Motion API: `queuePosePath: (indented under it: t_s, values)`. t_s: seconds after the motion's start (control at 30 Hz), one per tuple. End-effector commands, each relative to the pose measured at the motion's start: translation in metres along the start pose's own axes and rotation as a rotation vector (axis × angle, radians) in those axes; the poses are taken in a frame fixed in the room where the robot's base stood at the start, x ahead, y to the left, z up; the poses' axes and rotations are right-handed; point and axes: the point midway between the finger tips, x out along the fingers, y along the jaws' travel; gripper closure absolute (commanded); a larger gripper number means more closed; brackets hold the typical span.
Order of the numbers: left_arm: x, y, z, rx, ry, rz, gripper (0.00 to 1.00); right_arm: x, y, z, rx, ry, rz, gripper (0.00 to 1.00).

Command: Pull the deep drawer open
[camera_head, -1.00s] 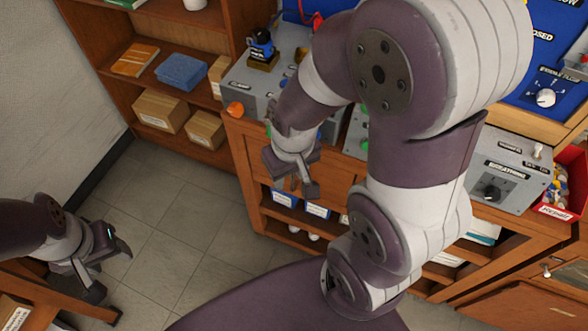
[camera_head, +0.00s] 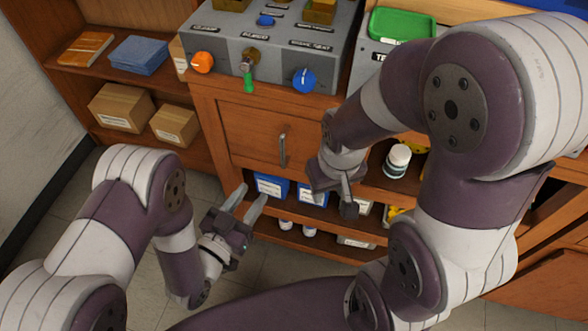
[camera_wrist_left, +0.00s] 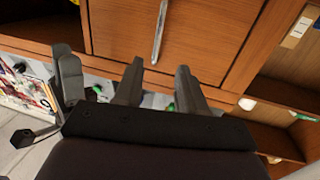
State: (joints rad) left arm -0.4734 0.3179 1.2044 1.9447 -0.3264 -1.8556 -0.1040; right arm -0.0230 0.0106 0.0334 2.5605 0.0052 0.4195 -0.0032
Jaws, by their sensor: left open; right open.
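The deep drawer (camera_head: 258,135) is a wooden front under the left end of the bench, and it looks closed. Its upright metal handle (camera_head: 283,150) is in clear view. The wooden front also shows in the left wrist view (camera_wrist_left: 205,40), with the handle (camera_wrist_left: 160,30) at the top middle. My left gripper (camera_head: 248,200) is open and empty, below and left of the handle and apart from it. Its fingers (camera_wrist_left: 157,85) point toward the handle in the left wrist view. My right gripper (camera_head: 333,200) is open, to the right of and below the handle.
Above the drawer, a grey panel (camera_head: 225,70) carries an orange knob (camera_head: 202,62), a green-tipped part and a blue knob (camera_head: 304,80). Open shelves below hold blue boxes (camera_head: 271,186). A white bottle (camera_head: 397,161) stands on a shelf right of my right gripper.

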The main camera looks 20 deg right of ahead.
Motion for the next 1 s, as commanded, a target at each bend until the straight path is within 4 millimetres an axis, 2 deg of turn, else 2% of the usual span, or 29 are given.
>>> queuePosePath:
  t_s: [0.07,0.17,0.4,0.6,0.73,0.97,1.0]
  values:
    - [0.002,0.004,0.000,-0.002,0.025,0.009,0.60,0.003,0.000,0.000,0.000,0.001,0.000,0.57]
    - [0.018,0.004,-0.003,-0.002,0.031,0.010,0.60,0.003,0.000,0.000,0.000,0.001,0.000,0.57]
    - [0.079,0.004,-0.003,-0.003,0.029,0.008,0.60,0.010,0.000,0.001,0.000,0.001,0.000,0.57]
    - [0.115,0.003,-0.004,-0.004,0.027,0.006,0.60,0.015,0.000,0.001,0.000,0.001,0.000,0.57]
    - [0.123,0.003,-0.005,-0.004,0.025,0.004,0.60,0.015,0.000,0.002,0.000,0.001,0.000,0.57]
    - [0.124,0.003,-0.006,-0.004,0.024,0.004,0.60,0.015,0.000,0.002,0.000,0.001,0.000,0.57]
    - [0.124,0.003,-0.006,-0.004,0.024,0.004,0.70,0.015,0.000,0.002,0.000,0.001,0.000,0.57]
